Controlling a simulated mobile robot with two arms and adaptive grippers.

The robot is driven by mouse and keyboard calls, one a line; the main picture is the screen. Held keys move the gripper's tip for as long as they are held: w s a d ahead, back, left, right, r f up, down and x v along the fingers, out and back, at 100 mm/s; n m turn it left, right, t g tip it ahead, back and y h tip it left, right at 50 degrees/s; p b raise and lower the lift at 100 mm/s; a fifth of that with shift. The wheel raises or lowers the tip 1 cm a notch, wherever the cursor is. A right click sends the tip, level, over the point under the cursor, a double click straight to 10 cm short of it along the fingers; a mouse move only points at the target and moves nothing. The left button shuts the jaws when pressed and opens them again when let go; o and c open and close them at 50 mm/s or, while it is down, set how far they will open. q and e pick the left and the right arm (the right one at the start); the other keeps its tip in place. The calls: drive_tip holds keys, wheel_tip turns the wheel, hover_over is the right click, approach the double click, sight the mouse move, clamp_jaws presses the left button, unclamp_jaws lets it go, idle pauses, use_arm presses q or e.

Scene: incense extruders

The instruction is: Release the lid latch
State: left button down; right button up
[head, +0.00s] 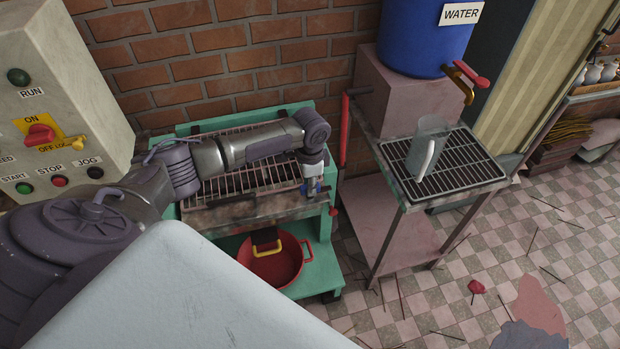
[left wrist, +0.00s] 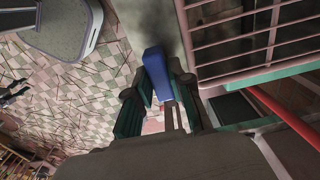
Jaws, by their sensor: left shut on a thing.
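The green extruder (head: 325,232) stands against the brick wall in the head view. Its grille lid (head: 235,185) lies flat and looks closed. My left gripper (head: 313,187) is at the lid's right front corner, pointing down. In the left wrist view, my left gripper's two dark fingers are shut on a blue latch (left wrist: 156,72), one on each side of it. The barred grille also shows at the upper right of that view. My right gripper is in neither view.
A red pot (head: 275,268) with a yellow handle sits below the lid. A red-handled lever (head: 345,130) stands close right of my gripper. Further right is a rack table (head: 455,180) with a clear jug (head: 427,150). A control box (head: 60,90) stands left.

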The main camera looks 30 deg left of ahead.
use_arm(q)
drive_tip(key=c, duration=1)
unclamp_jaws()
drive_tip(key=shift+c, duration=0.2)
wheel_tip(320, 180, up, 12)
